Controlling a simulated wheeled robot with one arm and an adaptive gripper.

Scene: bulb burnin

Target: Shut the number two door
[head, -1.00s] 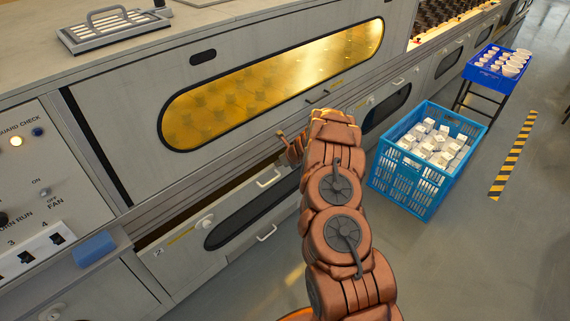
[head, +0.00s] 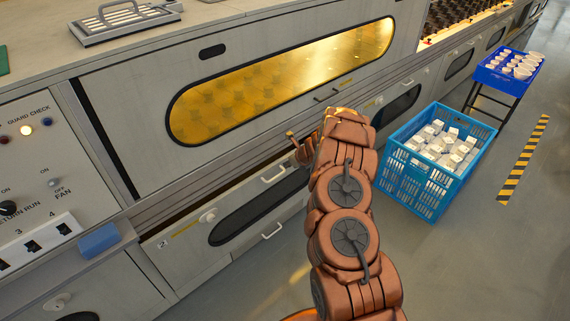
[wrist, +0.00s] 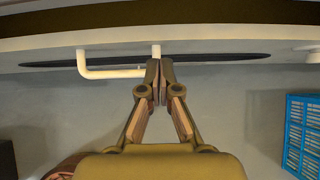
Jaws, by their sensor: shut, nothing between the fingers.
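The number two door (head: 190,262) is the low grey panel with a "2" label, a dark oval window and white handles. Its top edge stands out from the oven front, with a dark gap (head: 178,217) behind it, so it is partly open. In the wrist view the door (wrist: 60,100) fills the middle, with the dark gap (wrist: 160,14) above its top edge. My gripper (wrist: 157,70) is shut and empty, its tips beside the right end of a white handle (wrist: 110,73). I cannot tell if they touch. In the head view my arm hides part of the gripper (head: 297,143).
A blue crate (head: 410,185) of white boxes stands on the floor right of my arm. Behind it is a blue tray (head: 487,75) of white cups on a stand. A control panel (head: 25,165) is at left. Floor is clear beyond the striped strip (head: 523,160).

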